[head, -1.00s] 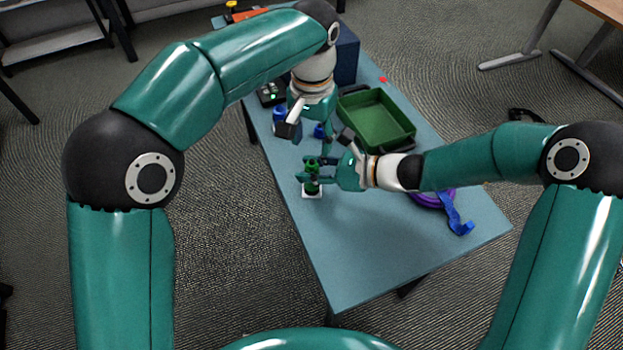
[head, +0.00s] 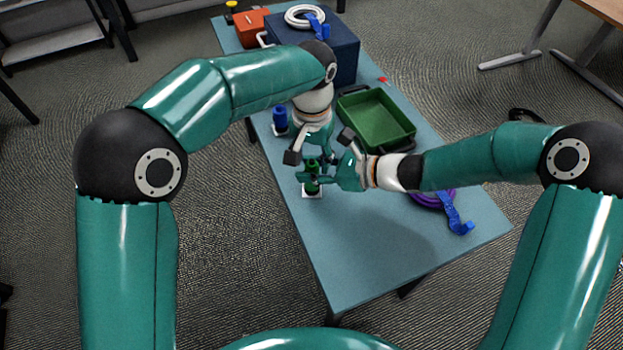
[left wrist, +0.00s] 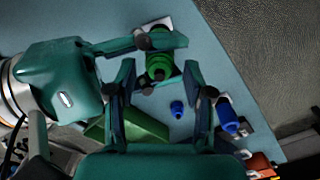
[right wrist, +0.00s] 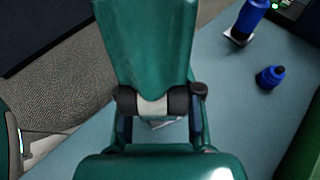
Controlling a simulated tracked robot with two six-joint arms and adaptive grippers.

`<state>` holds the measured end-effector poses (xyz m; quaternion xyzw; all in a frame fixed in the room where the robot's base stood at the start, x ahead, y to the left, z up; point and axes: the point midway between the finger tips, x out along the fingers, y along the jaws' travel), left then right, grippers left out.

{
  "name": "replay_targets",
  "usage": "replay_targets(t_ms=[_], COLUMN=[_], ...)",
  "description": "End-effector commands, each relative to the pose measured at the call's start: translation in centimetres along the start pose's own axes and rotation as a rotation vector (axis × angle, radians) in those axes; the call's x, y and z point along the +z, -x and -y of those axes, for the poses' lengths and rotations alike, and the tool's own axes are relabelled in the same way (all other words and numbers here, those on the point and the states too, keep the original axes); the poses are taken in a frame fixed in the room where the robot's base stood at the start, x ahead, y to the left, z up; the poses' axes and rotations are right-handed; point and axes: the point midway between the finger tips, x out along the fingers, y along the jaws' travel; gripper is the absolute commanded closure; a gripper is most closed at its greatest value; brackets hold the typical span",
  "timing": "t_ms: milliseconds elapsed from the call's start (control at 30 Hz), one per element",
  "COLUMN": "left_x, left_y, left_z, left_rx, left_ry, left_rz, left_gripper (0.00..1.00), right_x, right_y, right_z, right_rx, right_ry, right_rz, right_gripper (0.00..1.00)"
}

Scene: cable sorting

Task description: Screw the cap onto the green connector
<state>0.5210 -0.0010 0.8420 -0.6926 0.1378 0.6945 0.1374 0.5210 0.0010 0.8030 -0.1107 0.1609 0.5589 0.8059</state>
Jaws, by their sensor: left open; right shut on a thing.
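The green connector (head: 312,188) stands on a small white base (head: 313,195) near the left edge of the table. My right gripper (head: 318,182) is shut on it from the right side. The left wrist view shows the green connector (left wrist: 158,68) between the right gripper's fingers. I cannot tell the cap apart from the connector's green upper part. My left gripper (left wrist: 160,85) is open just above the connector, its fingers spread and apart from it. In the right wrist view my gripper (right wrist: 162,125) hides the connector; only a bit of white base shows.
A blue connector (head: 280,120) stands farther back, with a small blue cap (right wrist: 270,77) near it. A purple cable coil (head: 432,200) lies right. The table's front is clear.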

Motion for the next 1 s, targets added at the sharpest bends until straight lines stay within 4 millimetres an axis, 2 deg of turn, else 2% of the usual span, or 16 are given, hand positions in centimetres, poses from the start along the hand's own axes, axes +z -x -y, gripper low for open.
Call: replay_targets(t_ms=[200, 500, 567, 833, 867, 900, 1000], left_x=[0.1, 0.0, 0.0, 0.0, 0.0, 0.0, 0.0], left_y=[-1.8, -1.9, -1.9, -1.9, -1.9, -1.9, -1.9], left_z=[0.0, 0.0, 0.0, 0.0, 0.0, 0.0, 0.0], left_rx=[-0.001, -0.001, -0.001, -0.001, -0.001, -0.001, -0.001], left_ry=[0.000, 0.000, 0.000, 0.000, 0.000, 0.000, 0.000], left_rz=[0.002, 0.000, 0.000, 0.000, 0.000, 0.000, 0.000], left_gripper=[0.48, 0.48, 0.56, 1.00, 1.00, 0.67, 0.50], right_x=[0.0, 0.0, 0.0, 0.0, 0.0, 0.0, 0.0], right_y=[0.0, 0.0, 0.0, 0.0, 0.0, 0.0, 0.0], right_z=[0.0, 0.0, 0.0, 0.0, 0.0, 0.0, 0.0], right_rx=[0.000, 0.000, 0.000, 0.000, 0.000, 0.000, 0.000], right_ry=[0.000, 0.000, 0.000, 0.000, 0.000, 0.000, 0.000], right_rz=[0.000, 0.000, 0.000, 0.000, 0.000, 0.000, 0.000], right_gripper=[1.00, 1.00, 1.00, 1.00, 1.00, 1.00, 1.00])
